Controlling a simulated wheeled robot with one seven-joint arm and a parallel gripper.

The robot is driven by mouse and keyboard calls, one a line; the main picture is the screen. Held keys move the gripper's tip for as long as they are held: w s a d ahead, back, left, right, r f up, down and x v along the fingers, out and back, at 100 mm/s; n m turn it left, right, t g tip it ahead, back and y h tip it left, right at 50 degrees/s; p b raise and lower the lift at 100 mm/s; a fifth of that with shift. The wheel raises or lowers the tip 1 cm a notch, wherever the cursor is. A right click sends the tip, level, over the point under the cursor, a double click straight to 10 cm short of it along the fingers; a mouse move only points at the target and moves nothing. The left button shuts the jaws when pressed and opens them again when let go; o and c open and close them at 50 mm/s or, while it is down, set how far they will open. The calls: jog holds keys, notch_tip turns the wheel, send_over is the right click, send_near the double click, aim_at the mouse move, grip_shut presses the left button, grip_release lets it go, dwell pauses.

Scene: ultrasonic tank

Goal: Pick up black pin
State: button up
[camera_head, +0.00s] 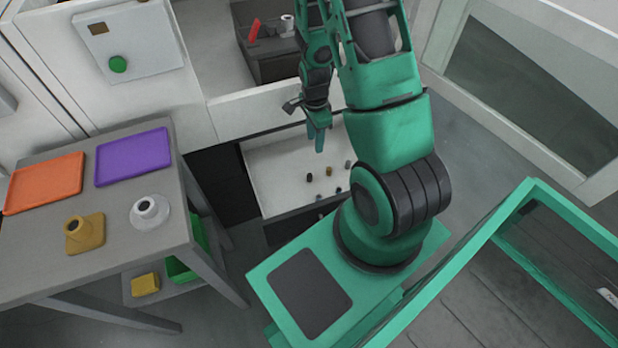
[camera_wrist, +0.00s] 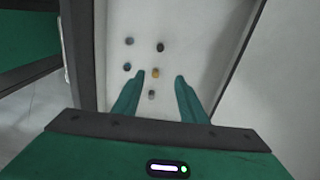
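The black pin (camera_head: 309,178) is a small dark upright cylinder in the white drawer (camera_head: 285,160), at the left of a small group of pins. It also shows in the wrist view (camera_wrist: 160,47), beyond the gold pin (camera_wrist: 155,73). My gripper (camera_wrist: 160,75) is open and empty, its two green fingers apart. In the wrist view the gold pin appears between the fingertips, with the black pin farther ahead. In the head view my gripper (camera_head: 319,143) hangs above the drawer, behind the pins.
A grey pin (camera_wrist: 152,94) and two other dark or bluish pins (camera_wrist: 127,66) stand near the black one. Drawer walls bound the pins. A grey table (camera_head: 120,225) with orange and purple trays stands left. A green-framed bin (camera_head: 520,190) is at right.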

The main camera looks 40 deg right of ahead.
notch_tip(320, 180, down, 8)
jog(key=a+m, duration=0.1)
jog(key=m, duration=0.2)
send_over(310, 175)
jog(key=f, duration=0.4)
jog(key=shift+s+d+f, duration=0.1)
jog(key=shift+d+f, duration=0.1)
jog(key=shift+f, duration=0.2)
jog(key=shift+w+a+f, duration=0.1)
jog(key=shift+a+f, duration=0.05)
jog(key=shift+f, duration=1.25)
jog(key=shift+w+a+f, duration=0.1)
jog(key=shift+f, duration=1.3)
grip_shut()
